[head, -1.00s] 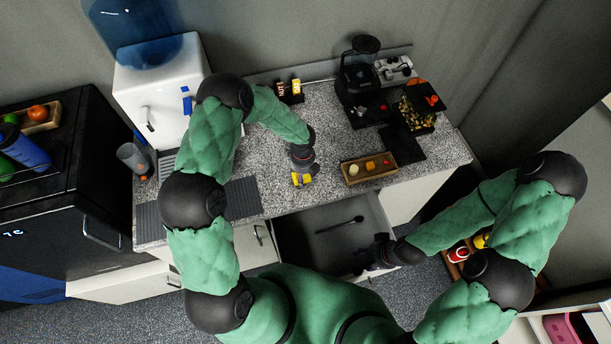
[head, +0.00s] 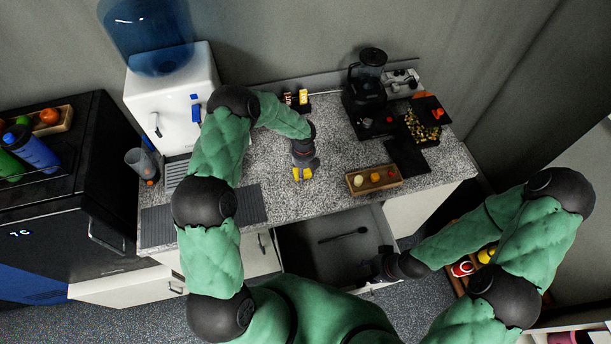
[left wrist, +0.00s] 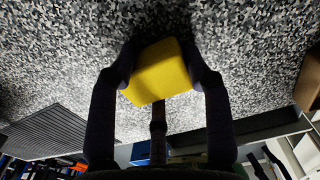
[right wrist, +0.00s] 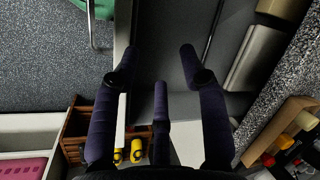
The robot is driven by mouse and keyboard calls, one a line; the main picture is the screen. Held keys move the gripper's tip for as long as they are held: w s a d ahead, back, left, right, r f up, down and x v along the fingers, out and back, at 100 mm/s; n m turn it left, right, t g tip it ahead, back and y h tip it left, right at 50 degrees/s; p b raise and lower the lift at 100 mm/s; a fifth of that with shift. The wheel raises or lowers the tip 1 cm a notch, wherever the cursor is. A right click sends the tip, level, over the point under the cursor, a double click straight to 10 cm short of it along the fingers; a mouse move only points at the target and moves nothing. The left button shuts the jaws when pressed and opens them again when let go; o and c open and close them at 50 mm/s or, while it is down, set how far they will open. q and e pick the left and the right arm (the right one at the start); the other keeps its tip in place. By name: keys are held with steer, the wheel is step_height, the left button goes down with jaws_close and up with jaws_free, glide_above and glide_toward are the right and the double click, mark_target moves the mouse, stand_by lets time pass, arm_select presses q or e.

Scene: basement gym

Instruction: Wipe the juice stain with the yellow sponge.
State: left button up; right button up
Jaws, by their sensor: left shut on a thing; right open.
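The yellow sponge (head: 303,174) is at the middle of the speckled counter (head: 330,130). My left gripper (head: 304,166) is shut on it from above, and the left wrist view shows the sponge (left wrist: 158,72) between the two fingers (left wrist: 160,80). I cannot tell whether the sponge touches the counter. I make out no juice stain in any view; the arm or the speckled pattern may hide it. My right gripper (head: 372,267) is open and empty by the open drawer; its spread fingers (right wrist: 158,75) show in the right wrist view.
The open drawer (head: 300,240) holds a dark utensil (head: 343,235). A wooden tray (head: 385,188) of small items stands right of the sponge. A water dispenser (head: 185,95), cup (head: 140,161) and ribbed mat (head: 240,200) are left.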

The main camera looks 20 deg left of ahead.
arm_select(q)
steer(key=shift+w+a+f, duration=0.15)
steer(key=shift+f, duration=0.05)
steer(key=shift+w+a+r, duration=0.1)
steer(key=shift+w+a, duration=0.2)
steer(key=shift+w, duration=0.15)
steer(key=shift+w+a+b, duration=0.4)
steer(key=shift+w+a, duration=0.2)
steer(key=shift+w, duration=0.3)
steer(key=shift+w+a, duration=0.1)
steer(key=shift+w, duration=0.1)
steer(key=shift+r, duration=0.1)
steer(key=shift+r+p, duration=1.65)
steer(key=shift+r, duration=1.3)
